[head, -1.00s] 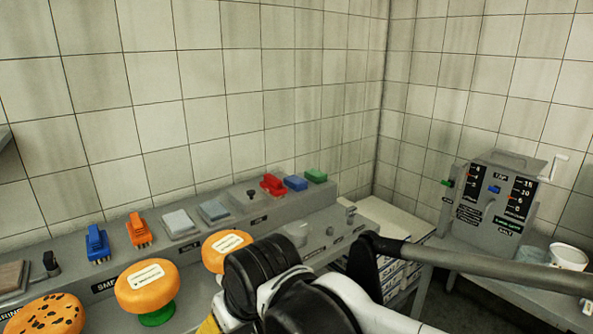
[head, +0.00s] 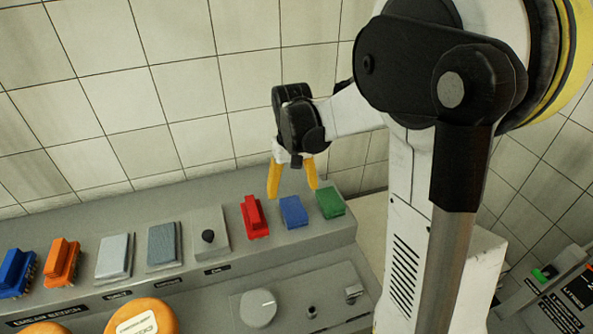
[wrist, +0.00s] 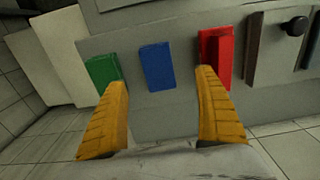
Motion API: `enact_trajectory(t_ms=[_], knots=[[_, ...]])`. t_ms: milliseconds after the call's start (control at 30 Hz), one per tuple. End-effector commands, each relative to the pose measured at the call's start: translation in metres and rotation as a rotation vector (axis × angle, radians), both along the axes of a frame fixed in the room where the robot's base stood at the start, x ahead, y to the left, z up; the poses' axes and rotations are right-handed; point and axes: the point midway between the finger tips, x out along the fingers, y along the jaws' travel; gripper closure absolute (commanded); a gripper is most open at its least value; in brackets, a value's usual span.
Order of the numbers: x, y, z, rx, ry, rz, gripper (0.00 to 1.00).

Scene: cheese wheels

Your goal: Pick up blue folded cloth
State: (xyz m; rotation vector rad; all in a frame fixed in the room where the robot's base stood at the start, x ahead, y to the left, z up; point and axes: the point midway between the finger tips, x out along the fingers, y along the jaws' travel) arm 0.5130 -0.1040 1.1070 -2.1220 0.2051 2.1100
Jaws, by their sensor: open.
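The blue folded cloth (head: 293,212) lies flat on the grey bench shelf, between a red brush-like block (head: 255,217) and a green folded cloth (head: 331,203). My gripper (head: 293,192) has yellow fingers, is open and empty, and hangs above the shelf near the blue cloth. In the wrist view the blue cloth (wrist: 157,67) shows beyond and between the two fingertips (wrist: 163,80). The green cloth (wrist: 103,73) is by the left fingertip and the red block (wrist: 216,55) is by the right one. No contact with the blue cloth is visible.
Left of the red block are a black knob plate (head: 209,238), a dark grey pad (head: 164,246), a light grey pad (head: 115,257), an orange brush (head: 61,263) and a blue brush (head: 18,273). The tiled wall (head: 115,115) stands behind the shelf.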

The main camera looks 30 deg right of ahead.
Motion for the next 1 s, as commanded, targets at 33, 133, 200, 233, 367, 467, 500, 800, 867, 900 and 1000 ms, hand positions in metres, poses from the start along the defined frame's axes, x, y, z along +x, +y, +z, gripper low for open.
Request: enact_trajectory(t_ms=[33,133,200,233,367,467,500,800,867,900,1000], knots=[[0.001,-0.001,-0.001,0.001,0.005,-0.001,0.19],[0.002,-0.002,-0.014,0.002,0.011,-0.003,0.19],[0.002,-0.002,-0.027,0.002,0.011,-0.003,0.19],[0.002,-0.002,-0.033,0.002,0.01,-0.003,0.19],[0.002,-0.002,-0.051,0.002,0.01,-0.003,0.19],[0.002,-0.002,-0.058,0.002,0.009,-0.003,0.19],[0.002,-0.002,-0.06,0.002,0.009,-0.003,0.19],[0.006,-0.006,-0.099,0.002,0.009,-0.003,0.19],[0.006,-0.006,-0.107,0.002,0.009,-0.003,0.19],[0.006,-0.006,-0.11,0.002,0.009,-0.003,0.19],[0.006,-0.006,-0.11,0.002,0.009,-0.003,0.19]])
